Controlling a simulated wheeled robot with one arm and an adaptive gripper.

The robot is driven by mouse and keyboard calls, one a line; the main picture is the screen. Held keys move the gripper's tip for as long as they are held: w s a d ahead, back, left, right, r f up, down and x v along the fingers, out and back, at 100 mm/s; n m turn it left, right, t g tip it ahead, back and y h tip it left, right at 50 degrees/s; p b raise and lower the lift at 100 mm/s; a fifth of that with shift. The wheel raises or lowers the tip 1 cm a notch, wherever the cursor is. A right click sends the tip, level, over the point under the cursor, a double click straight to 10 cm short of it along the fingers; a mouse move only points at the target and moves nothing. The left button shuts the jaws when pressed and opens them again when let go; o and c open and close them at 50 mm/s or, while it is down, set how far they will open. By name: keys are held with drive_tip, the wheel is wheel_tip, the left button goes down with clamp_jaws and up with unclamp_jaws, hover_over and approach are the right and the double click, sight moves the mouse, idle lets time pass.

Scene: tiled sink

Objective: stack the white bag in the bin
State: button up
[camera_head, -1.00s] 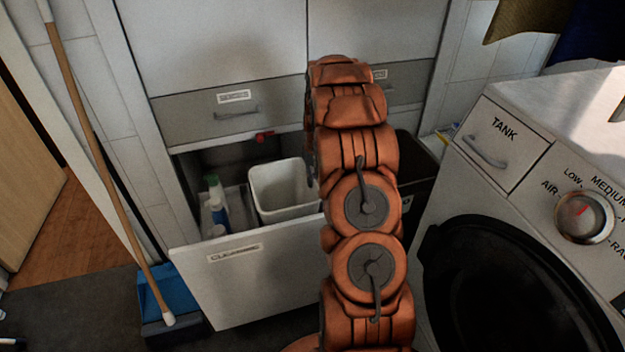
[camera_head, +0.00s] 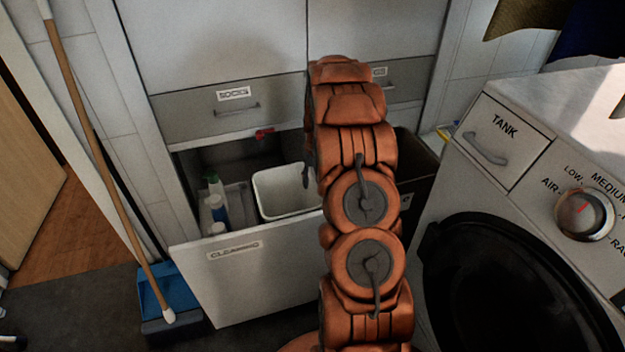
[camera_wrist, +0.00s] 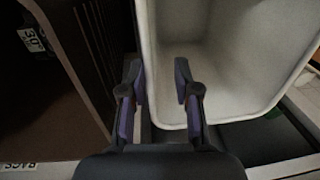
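A white open-topped container (camera_head: 286,192) stands in the pulled-out drawer; it looks like a rigid bin and fills the upper right of the wrist view (camera_wrist: 222,60). I cannot make out a separate white bag. A dark bin (camera_head: 418,160) stands to its right, partly behind my arm; a dark brown ribbed container with a label shows at left in the wrist view (camera_wrist: 60,95). My gripper (camera_wrist: 159,92) is open, with the white container's wall between its fingers: the right finger is over the inside, the left finger outside.
Bottles (camera_head: 215,205) stand at the left in the drawer, whose front (camera_head: 240,280) reads "CLEANING". A broom (camera_head: 100,150) and blue dustpan (camera_head: 170,290) are at left. A washing machine (camera_head: 520,220) stands close at right.

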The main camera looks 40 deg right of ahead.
wheel_tip(320, 180, up, 13)
drive_tip(key=d, duration=0.1)
drive_tip(key=s+a+r+n, duration=0.1)
drive_tip(key=s+a+r, duration=0.15)
drive_tip(key=a, duration=0.35)
drive_tip(key=s+a+r, duration=0.2)
drive_tip(key=a+r, duration=0.1)
drive_tip(key=a, duration=0.4)
drive_tip(key=s+a+r+n+g, duration=0.1)
drive_tip(key=s+a+r+g, duration=0.1)
drive_tip(key=s+a, duration=0.6)
drive_tip(key=s+a+n, duration=0.1)
drive_tip(key=s+a, duration=0.3)
drive_tip(key=s, duration=0.3)
drive_tip(key=s+a, duration=0.4)
drive_tip(key=s, duration=0.3)
drive_tip(key=s+a+n+g+h, duration=0.1)
drive_tip(key=s+a, duration=0.3)
drive_tip(key=s, duration=0.3)
drive_tip(key=shift+s+a+n+p, duration=0.2)
drive_tip(key=shift+a+n+p, duration=0.1)
drive_tip(key=shift+p, duration=0.1)
drive_tip(key=shift+d+f, duration=0.1)
